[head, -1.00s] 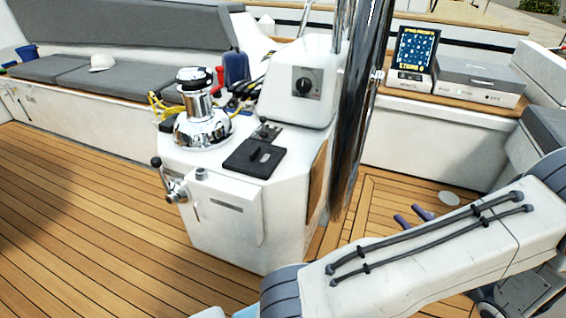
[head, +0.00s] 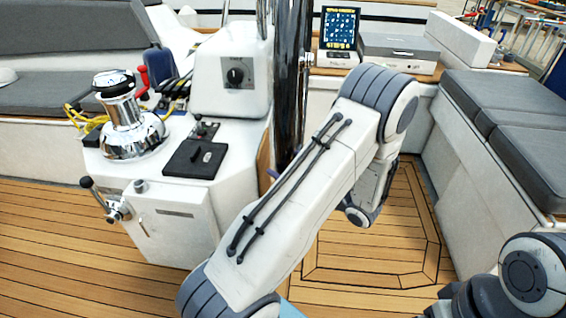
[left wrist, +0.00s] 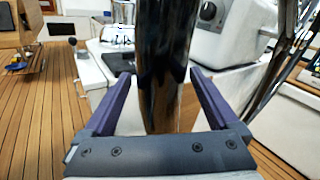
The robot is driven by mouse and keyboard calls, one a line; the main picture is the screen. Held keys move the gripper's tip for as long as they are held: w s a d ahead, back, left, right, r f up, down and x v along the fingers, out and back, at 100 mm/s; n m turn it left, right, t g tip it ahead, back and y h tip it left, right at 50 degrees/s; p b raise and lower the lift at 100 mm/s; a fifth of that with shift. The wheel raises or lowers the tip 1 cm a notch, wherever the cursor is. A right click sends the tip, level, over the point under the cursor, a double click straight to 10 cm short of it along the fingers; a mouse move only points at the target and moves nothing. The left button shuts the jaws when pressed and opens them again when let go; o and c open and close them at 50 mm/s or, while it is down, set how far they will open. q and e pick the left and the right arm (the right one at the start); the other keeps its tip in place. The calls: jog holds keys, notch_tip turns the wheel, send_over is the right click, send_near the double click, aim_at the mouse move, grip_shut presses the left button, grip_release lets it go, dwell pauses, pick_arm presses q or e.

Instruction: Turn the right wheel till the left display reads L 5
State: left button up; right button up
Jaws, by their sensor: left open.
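A thick polished metal tube (head: 287,85) stands upright beside the white console; I cannot tell whether it belongs to a wheel. No whole wheel shows. My left gripper (left wrist: 160,76) is open, its two purple fingers on either side of the tube in the left wrist view. I cannot tell how far along its reach the tube lies, or whether they touch. In the head view my white arm link hides most of this gripper. A lit display (head: 339,28) stands at the back; its lower line seems to end in 6. No L reading is legible. My right gripper is not in view.
The white console (head: 175,225) carries a chrome winch (head: 130,130), a black dial (head: 238,72), a black panel (head: 195,160) and a side crank (head: 112,208). A grey box (head: 396,46) is beside the display. Grey cushioned seats (head: 500,105) line the right. The wooden deck (head: 375,250) is clear.

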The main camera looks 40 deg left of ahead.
pick_arm(q)
jog(key=shift+a, duration=0.55)
jog(key=shift+c, duration=0.3)
grip_shut()
jog(key=w+f+n+b, duration=0.1)
jog(key=f+b, duration=0.3)
jog(key=f, duration=0.1)
jog(key=w+a+f+y+b, duration=0.1)
jog(key=f+b, duration=0.4)
jog(key=w+f+n+b, duration=0.1)
jog(key=f+b, duration=0.3)
jog(key=f, duration=0.1)
jog(key=shift+a+n+y, duration=0.3)
jog(key=shift+a, duration=0.1)
jog(key=shift+w+a+f+b, duration=0.15)
jog(key=shift+f+b, duration=0.25)
jog(key=shift+b, duration=0.15)
jog(key=shift+o, duration=0.3)
grip_release()
jog(key=shift+r, duration=0.1)
